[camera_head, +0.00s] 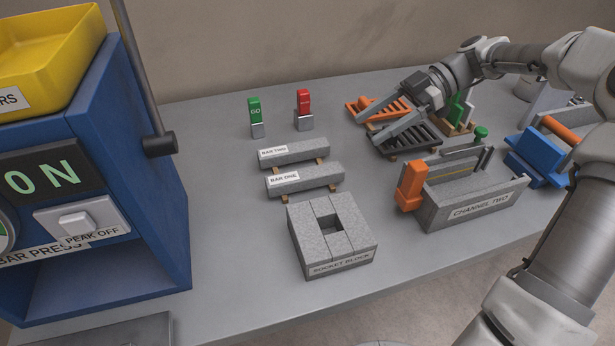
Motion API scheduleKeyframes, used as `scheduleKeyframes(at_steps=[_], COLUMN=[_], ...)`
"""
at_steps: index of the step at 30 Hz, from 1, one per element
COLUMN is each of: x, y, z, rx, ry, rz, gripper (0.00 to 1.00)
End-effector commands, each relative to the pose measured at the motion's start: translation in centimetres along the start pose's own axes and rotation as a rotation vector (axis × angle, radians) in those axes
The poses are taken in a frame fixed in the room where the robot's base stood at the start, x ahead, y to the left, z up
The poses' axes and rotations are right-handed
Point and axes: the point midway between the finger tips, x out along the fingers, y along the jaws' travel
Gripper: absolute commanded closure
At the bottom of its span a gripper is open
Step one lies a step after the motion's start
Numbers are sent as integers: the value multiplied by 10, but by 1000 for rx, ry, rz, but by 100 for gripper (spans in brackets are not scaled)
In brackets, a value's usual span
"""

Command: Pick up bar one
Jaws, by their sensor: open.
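Bar one (311,178) is a grey, speckled rectangular bar with a white label on its left end. It lies across small wooden supports in the middle of the table, in front of the similar bar two (299,151). My gripper (362,127) is to the right of and behind bar one, above the table near the orange and dark slatted racks. Its two long grey fingers point left and are apart, with nothing between them. Bar one is fully in sight and apart from the gripper.
The socket block (353,226) stands just in front of bar one. Channel two (473,202), with an orange part, is to the right. Green (255,115) and red (304,108) tags stand behind the bars. The blue bar press (142,175) fills the left. Table between press and bars is clear.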

Motion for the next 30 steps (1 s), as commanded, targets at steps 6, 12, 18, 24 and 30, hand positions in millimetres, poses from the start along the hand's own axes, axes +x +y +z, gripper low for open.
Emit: scheduleKeyframes(at_steps=[6, 12, 18, 24, 30], x=[22, 67, 105, 120, 143], y=[0, 0, 0, 1, 0], z=[2, 3, 2, 1, 13], rx=[-29, -26, -25, -25, -24], ry=[19, 18, 17, 16, 18], rz=[1, 1, 1, 4, 2], gripper=[20, 20, 20, 20, 20])
